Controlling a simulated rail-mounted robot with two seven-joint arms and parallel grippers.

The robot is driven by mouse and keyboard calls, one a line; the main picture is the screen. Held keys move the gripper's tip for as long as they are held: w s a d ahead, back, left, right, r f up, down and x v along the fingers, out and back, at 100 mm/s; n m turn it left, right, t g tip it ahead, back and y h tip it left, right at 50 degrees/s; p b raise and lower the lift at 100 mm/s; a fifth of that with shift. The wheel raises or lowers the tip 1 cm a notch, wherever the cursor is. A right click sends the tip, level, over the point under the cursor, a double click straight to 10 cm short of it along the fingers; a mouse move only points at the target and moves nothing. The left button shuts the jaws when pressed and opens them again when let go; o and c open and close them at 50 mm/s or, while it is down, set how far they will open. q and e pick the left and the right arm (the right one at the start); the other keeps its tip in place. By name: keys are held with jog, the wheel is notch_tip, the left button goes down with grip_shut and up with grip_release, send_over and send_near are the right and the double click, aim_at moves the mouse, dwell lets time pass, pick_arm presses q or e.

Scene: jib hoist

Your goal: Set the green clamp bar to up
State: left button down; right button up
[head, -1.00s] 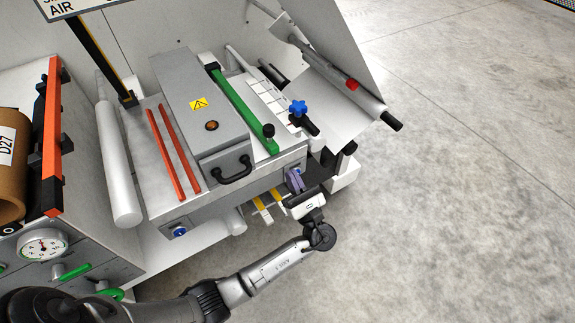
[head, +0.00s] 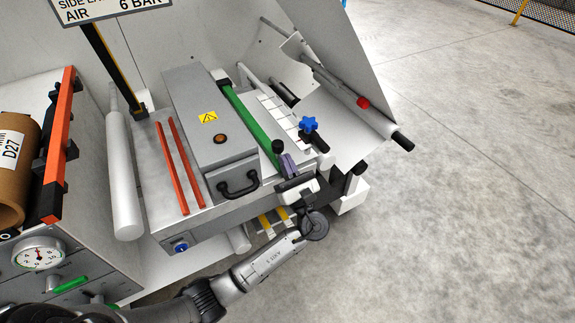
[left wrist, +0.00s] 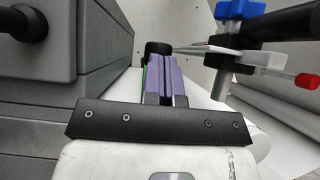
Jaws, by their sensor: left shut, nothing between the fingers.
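The green clamp bar (head: 249,114) lies along the machine's top, just right of the grey box, with a black knob (head: 278,147) at its near end. My left gripper (head: 287,160) is at that near end, close to the knob. Its purple fingers are shut with nothing between them. In the left wrist view the shut fingers (left wrist: 165,77) point at the black knob (left wrist: 158,48), and a sliver of green shows beside them. I cannot tell whether the fingers touch the knob. My right gripper is in neither current view.
The grey box (head: 206,125) with a black handle (head: 238,184) stands left of the bar. A blue star knob (head: 309,124) on a black clamp is close on the right. Two orange-red bars (head: 173,165) lie further left. Open floor (head: 470,170) is at the right.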

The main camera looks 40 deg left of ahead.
pick_arm(q)
jog(key=shift+r+p, duration=0.45)
jog(key=shift+p, duration=0.15)
pick_arm(e)
jog(key=shift+r, duration=0.55)
